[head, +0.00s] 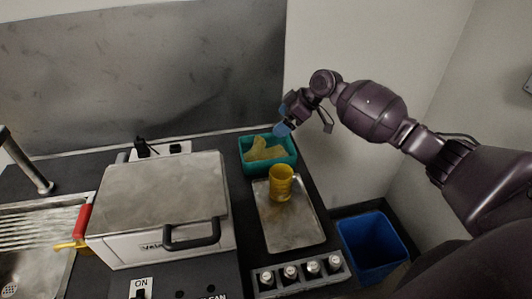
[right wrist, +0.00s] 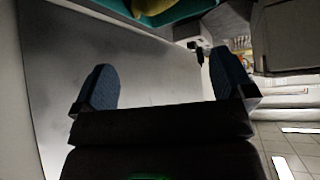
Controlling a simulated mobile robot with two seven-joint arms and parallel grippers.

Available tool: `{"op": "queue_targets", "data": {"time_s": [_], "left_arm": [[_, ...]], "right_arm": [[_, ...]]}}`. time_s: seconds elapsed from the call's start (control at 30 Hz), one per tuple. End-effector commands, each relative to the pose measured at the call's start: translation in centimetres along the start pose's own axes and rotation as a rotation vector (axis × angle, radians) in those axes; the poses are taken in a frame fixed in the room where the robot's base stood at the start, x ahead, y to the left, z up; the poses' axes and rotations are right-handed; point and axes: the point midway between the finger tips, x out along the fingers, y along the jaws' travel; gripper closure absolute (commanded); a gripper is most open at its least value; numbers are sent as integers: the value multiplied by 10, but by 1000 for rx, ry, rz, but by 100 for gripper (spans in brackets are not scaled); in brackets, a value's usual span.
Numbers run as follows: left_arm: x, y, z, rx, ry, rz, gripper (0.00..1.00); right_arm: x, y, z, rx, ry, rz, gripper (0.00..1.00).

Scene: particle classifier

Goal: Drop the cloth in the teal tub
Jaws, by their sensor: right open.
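The teal tub (head: 283,164) stands at the back of the counter, right of the grey-lidded machine. A crumpled yellow cloth (head: 263,150) lies inside the tub. My right gripper (head: 285,128) is above the tub's back right side, open. In the right wrist view the two blue fingertips (right wrist: 168,90) are spread wide with nothing between them. That view also shows part of the teal tub (right wrist: 185,14) and the yellow cloth (right wrist: 150,6) at its top edge, apart from the fingers. My left gripper is not in view.
A yellow cup (head: 280,184) stands on a metal tray (head: 290,229) in front of the tub. A rack of several small bottles (head: 300,272) is at the front. A blue bin (head: 371,243) stands at the right. The machine (head: 160,195) and a sink (head: 38,240) fill the left.

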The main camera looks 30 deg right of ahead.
Motion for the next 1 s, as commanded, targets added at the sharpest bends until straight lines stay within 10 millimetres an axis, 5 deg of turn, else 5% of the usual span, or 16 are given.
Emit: {"op": "queue_targets", "data": {"time_s": [0.37, 0.8, 1.0], "left_arm": [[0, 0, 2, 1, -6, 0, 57], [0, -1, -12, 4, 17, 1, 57], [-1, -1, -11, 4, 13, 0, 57]], "right_arm": [[-10, 0, 0, 0, 2, 0, 0], [-85, 0, 1, -1, -1, 1, 0], [-103, 0, 1, 1, 0, 0, 0]]}}
